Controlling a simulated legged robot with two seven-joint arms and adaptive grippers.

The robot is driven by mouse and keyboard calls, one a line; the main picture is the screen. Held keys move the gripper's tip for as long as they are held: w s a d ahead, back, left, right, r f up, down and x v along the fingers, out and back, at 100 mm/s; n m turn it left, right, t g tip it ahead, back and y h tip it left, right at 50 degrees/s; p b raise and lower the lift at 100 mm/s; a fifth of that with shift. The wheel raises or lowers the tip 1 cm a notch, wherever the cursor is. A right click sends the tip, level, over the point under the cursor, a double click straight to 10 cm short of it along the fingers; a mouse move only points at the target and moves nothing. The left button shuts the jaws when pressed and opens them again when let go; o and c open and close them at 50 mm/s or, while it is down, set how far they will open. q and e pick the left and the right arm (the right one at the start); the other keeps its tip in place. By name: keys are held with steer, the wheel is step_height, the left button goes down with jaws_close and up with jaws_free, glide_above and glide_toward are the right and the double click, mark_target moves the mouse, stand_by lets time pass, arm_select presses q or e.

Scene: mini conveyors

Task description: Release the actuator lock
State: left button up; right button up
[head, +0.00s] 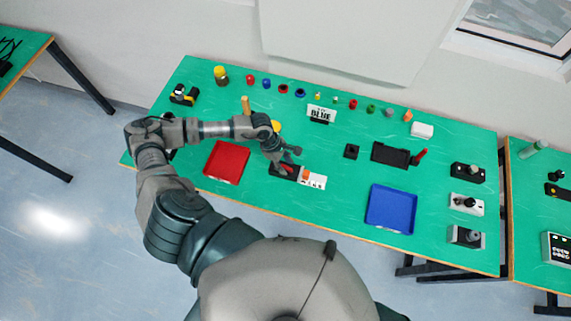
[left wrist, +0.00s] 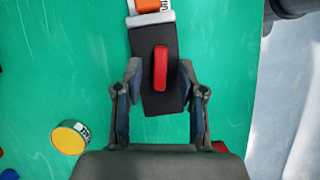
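The actuator unit (head: 313,181) lies on the green table in front of the middle, with a black part at left, an orange piece and a white labelled part at right. In the left wrist view its black body (left wrist: 145,42) carries a raised red lever (left wrist: 160,68), with the orange piece beyond it. My left gripper (head: 285,162) is over the black end. In the left wrist view my left gripper (left wrist: 160,85) is open, its fingers on either side of the black body and red lever with gaps visible. Height above the lever is hard to tell. My right gripper is out of view.
A red tray (head: 227,161) lies to the left and a blue tray (head: 391,208) to the right. A yellow-topped cylinder (left wrist: 70,137) stands near the gripper. Black devices line the right edge.

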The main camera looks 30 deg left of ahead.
arm_select(q)
steer(key=v, duration=1.1)
steer(key=shift+r, duration=0.1)
